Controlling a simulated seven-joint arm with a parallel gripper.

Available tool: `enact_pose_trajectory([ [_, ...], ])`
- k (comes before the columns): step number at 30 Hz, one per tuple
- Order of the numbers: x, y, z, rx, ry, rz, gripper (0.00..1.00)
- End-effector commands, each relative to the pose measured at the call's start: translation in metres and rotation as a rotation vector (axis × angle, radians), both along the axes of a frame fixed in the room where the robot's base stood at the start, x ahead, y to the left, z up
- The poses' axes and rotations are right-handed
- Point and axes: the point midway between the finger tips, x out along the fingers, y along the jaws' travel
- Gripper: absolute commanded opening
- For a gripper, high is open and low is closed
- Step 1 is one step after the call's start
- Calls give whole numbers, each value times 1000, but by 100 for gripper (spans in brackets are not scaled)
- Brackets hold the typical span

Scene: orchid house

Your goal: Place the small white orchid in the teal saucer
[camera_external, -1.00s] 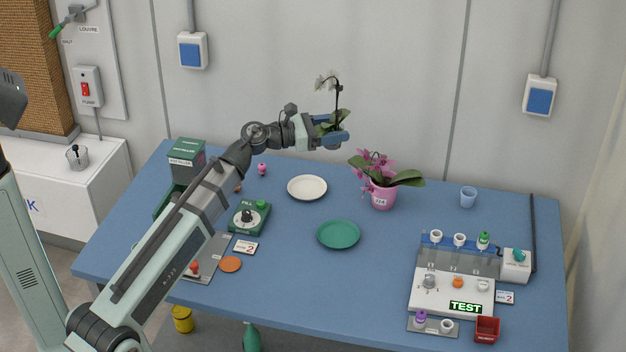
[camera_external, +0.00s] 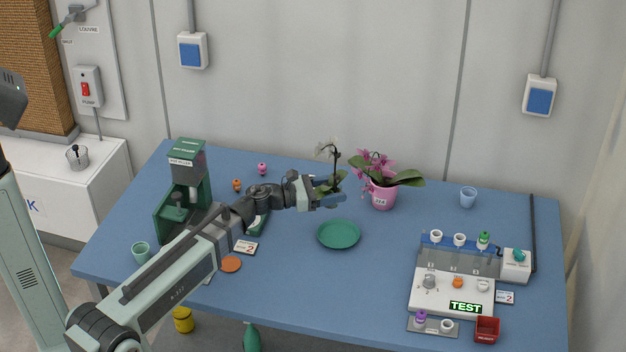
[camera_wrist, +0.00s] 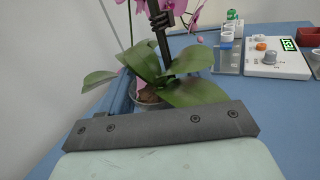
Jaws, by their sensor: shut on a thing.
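My gripper (camera_external: 330,198) is shut on the small white orchid, whose white flowers (camera_external: 328,148) stand upright above green leaves. In the wrist view the orchid's broad green leaves (camera_wrist: 195,92) and dark stem rise from a small pot (camera_wrist: 150,104) at the jaws; most of the pot is hidden. The teal saucer (camera_external: 338,235) lies empty on the blue table. In the external picture my gripper shows just above and behind the saucer, apart from it.
A magenta orchid in a pink pot (camera_external: 382,195) stands close to the right of the held orchid. A green filler machine (camera_external: 187,160) is at left, and a test station (camera_external: 452,292) at right. The table (camera_external: 400,245) right of the saucer is clear.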

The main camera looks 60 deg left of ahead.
Motion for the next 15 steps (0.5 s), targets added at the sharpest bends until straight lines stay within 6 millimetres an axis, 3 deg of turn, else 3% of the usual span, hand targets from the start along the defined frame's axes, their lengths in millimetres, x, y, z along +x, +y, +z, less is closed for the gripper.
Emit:
enact_pose_trajectory([
  [8,0,0,-23,-2,2,0,19],
  [15,0,0,-54,-3,2,0,19],
])
